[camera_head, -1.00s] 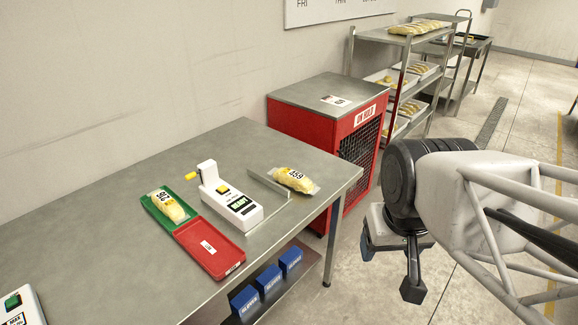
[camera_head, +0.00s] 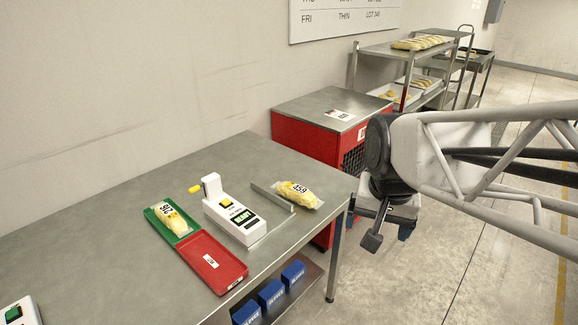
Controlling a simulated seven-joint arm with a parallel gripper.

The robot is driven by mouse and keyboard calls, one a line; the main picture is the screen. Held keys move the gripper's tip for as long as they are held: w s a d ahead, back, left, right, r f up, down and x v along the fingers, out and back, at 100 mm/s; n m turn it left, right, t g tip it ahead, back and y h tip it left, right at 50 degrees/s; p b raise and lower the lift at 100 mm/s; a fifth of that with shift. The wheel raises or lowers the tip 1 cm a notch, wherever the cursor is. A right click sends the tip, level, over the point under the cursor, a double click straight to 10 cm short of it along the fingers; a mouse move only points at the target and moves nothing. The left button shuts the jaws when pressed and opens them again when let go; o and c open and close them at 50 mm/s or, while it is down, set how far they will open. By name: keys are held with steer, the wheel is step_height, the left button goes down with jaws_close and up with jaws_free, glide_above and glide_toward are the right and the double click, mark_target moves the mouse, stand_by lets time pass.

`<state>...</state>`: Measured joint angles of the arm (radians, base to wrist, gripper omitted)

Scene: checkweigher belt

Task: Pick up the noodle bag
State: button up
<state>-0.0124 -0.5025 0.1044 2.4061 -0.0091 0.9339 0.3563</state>
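A clear bag of yellow noodles (camera_head: 297,194), with a label that seems to read 459, lies on the steel table at the right end, just right of a low metal rail (camera_head: 271,197). A second similar bag (camera_head: 171,219) lies in the green tray (camera_head: 157,230). My gripper (camera_head: 389,232) hangs beyond the table's right edge, to the right of the first bag and apart from it. Its fingers look spread, with nothing between them. The arm partly hides the gripper.
A white device (camera_head: 232,213) with a yellow knob stands between the bags. Blue boxes (camera_head: 271,293) are on the lower shelf. A red cabinet (camera_head: 301,137) and a rack (camera_head: 405,50) stand behind. The table's left part is mostly clear.

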steer(key=w+a+m, duration=0.2)
steer(key=w+m, duration=0.4)
steer(key=w, duration=0.7)
steer(key=m+g, duration=0.2)
steer(key=m, duration=1.4)
glide_above(297, 187)
steer(key=f, duration=1.9)
steer(key=shift+s+f, duration=0.15)
steer(key=shift+s, duration=0.05)
steer(key=shift+w+f, duration=0.15)
steer(key=shift+w, duration=0.05)
steer(key=shift+f, duration=0.15)
steer(key=shift+f, duration=1.2)
steer(key=shift+s+f, duration=0.1)
